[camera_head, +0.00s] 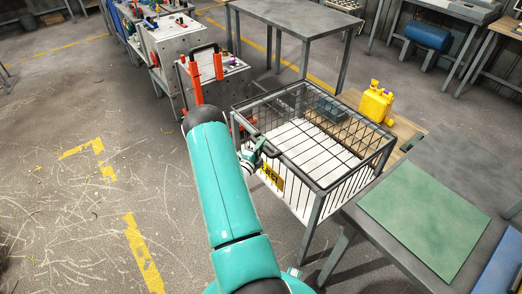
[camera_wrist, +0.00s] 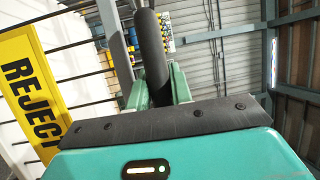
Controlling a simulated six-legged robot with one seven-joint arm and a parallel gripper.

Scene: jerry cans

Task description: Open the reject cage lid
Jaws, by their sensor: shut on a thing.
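The reject cage (camera_head: 309,214) is a wire-mesh box on grey legs, with a white inside and a yellow REJECT sign (camera_head: 272,177) on its near left side. The sign also shows sideways in the wrist view (camera_wrist: 30,95). The lid (camera_head: 286,158) appears to lie flat across the top as a dark frame with thin wires. My gripper (camera_head: 262,151) is at the cage's near left top edge. In the wrist view my gripper (camera_wrist: 158,92) is shut on a dark rounded handle (camera_wrist: 152,45). The fingertips' exact contact is partly hidden.
A yellow jerry can (camera_head: 376,103) stands on a wooden surface behind the cage. A grey table with a green mat (camera_head: 425,215) is close at the right. A grey table (camera_head: 292,20) stands behind. Open floor lies at left.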

